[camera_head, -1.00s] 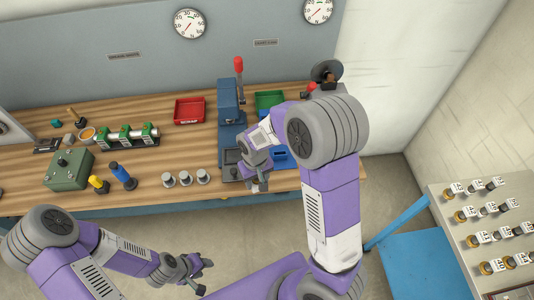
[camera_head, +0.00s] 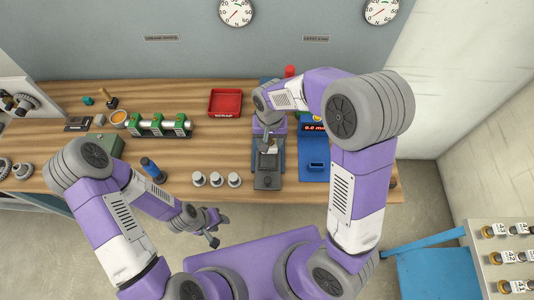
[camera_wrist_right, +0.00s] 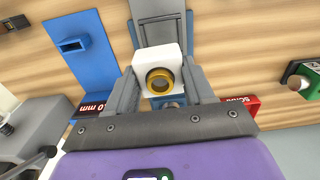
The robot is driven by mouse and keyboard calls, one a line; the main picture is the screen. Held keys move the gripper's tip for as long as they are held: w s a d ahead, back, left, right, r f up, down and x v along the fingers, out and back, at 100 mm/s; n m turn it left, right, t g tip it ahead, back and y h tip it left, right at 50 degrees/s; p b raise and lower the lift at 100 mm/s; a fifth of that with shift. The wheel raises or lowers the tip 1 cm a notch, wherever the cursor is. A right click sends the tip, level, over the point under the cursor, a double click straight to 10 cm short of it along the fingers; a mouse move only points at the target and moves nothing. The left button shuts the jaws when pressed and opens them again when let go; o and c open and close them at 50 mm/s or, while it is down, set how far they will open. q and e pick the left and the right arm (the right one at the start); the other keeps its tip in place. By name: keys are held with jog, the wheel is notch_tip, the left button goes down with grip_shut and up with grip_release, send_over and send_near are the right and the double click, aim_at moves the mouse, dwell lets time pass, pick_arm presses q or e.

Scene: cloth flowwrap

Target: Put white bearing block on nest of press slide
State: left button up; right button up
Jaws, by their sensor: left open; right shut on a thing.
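The white bearing block (camera_wrist_right: 172,57), with a gold ring in its bore, sits between the fingers of my right gripper (camera_wrist_right: 162,82) in the right wrist view. My right gripper is shut on it. In the head view the block (camera_head: 271,148) is a small pale patch under my right gripper (camera_head: 268,141), above the grey press slide (camera_head: 268,181). The slide's front end with a dark recess shows in front of the gripper. My forearm hides most of the press. Whether the block touches the slide I cannot tell. My left gripper (camera_head: 215,227) is open and empty, in front of the bench.
A blue unit with a red display (camera_head: 315,163) stands right of the slide. Several pale cylinders (camera_head: 216,179) stand left of it. A red tray (camera_head: 225,102) and a green-clamped shaft fixture (camera_head: 159,126) lie farther back left. The bench front edge is close.

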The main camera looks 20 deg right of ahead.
jog(key=shift+s+a+f, duration=0.1)
jog(key=shift+s+a, duration=0.1)
send_over(268, 161)
notch_tip(268, 161, down, 5)
jog(key=shift+r+b, duration=0.1)
jog(key=shift+b, duration=0.3)
jog(key=shift+s+f, duration=0.1)
jog(key=shift+f, duration=0.45)
notch_tip(268, 161, down, 3)
jog(key=shift+f, duration=0.2)
jog(key=shift+r, duration=0.1)
jog(key=shift+b, duration=0.35)
jog(key=o, duration=1.2)
jog(key=shift+f, duration=0.2)
jog(key=shift+c, duration=0.2)
